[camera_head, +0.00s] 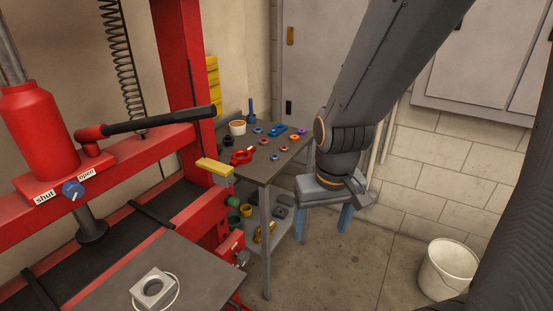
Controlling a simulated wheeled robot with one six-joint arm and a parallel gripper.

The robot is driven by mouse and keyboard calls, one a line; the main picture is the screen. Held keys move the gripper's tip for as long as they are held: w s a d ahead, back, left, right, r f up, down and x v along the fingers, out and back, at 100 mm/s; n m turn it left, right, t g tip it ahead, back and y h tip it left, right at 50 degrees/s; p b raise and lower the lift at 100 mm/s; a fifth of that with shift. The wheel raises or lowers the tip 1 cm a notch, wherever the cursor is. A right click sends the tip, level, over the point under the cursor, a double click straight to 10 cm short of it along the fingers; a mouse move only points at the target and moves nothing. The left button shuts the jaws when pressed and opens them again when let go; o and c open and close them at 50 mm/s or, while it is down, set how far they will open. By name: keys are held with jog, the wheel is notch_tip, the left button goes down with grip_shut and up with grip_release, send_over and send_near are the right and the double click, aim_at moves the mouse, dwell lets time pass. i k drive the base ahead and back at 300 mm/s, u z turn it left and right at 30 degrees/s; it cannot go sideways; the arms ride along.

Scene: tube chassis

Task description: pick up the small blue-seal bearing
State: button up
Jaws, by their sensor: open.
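Several small ring bearings with coloured seals lie on the grey workbench (262,169) in the middle of the view.
A red press (190,60) stands left, its bed holding a grey block with a ring (153,289). The bench also bears a red clamp-like tool (241,157), a blue tool (277,131) and a cup (237,128). A white bucket (447,270) stands on the floor at right.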

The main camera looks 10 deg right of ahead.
aim_at(274, 157)
jog(key=z, duration=1.35)
jog(key=i, duration=1.6)
jog(key=u, duration=2.35)
